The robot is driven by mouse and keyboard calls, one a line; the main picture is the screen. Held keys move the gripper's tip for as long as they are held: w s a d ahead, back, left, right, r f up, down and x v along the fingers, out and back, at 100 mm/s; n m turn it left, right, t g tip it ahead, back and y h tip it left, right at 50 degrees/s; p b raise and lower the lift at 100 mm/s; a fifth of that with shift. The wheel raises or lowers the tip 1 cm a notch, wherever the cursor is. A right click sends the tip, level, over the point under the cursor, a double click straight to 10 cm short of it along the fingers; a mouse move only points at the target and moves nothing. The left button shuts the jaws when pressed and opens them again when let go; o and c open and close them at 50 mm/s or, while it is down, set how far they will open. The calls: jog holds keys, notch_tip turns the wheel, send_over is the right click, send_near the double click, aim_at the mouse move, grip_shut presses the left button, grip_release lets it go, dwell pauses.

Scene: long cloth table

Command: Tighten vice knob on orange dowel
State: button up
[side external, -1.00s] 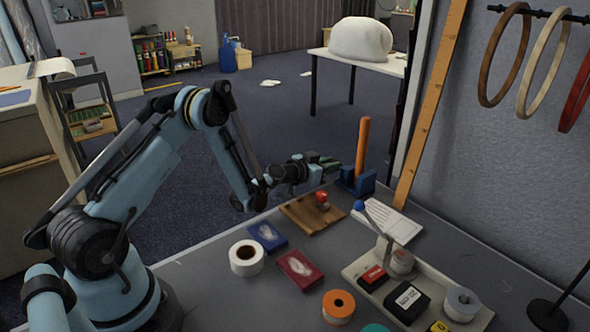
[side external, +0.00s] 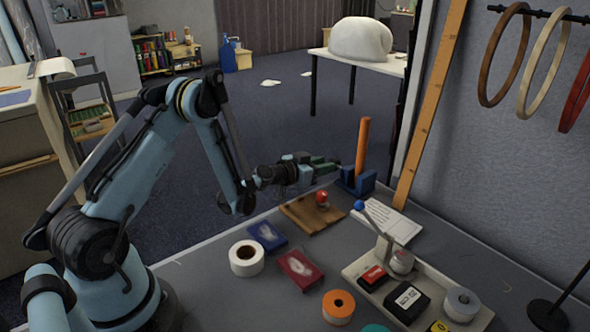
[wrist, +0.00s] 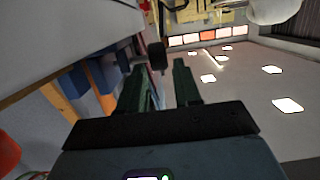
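An orange dowel (side external: 363,145) stands upright in a blue vice (side external: 361,186) at the table's far edge. The blue vice also shows at the left of the wrist view (wrist: 76,83). A dark vice knob (wrist: 157,56) shows just ahead of and roughly between my gripper's fingertips in the wrist view; contact cannot be told. My gripper (wrist: 158,68) has its two green fingers apart, with nothing visibly held. In the side view my gripper (side external: 331,165) is just left of the vice, roughly level, and the knob is hard to make out there.
A wooden board with a red-topped object (side external: 322,199) lies below my gripper. A white sheet (side external: 398,222) and a blue-ended lever (side external: 360,206) are near the vice. Boxes, tape rolls and a pale tray (side external: 357,272) fill the nearer table. A leaning ruler (side external: 427,105) stands behind.

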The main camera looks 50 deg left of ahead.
aim_at(334, 159)
notch_tip(334, 159, up, 7)
jog(key=shift+f, duration=0.15)
jog(key=shift+w, duration=0.1)
dwell(0.4)
jog(key=shift+w+f+g, duration=0.8)
jog(key=shift+f+g, duration=0.35)
jog(key=shift+w+f+g, duration=0.8)
jog(key=shift+f+g, duration=0.3)
jog(key=shift+w+f+g, duration=0.8)
jog(key=shift+f+g, duration=0.35)
grip_shut()
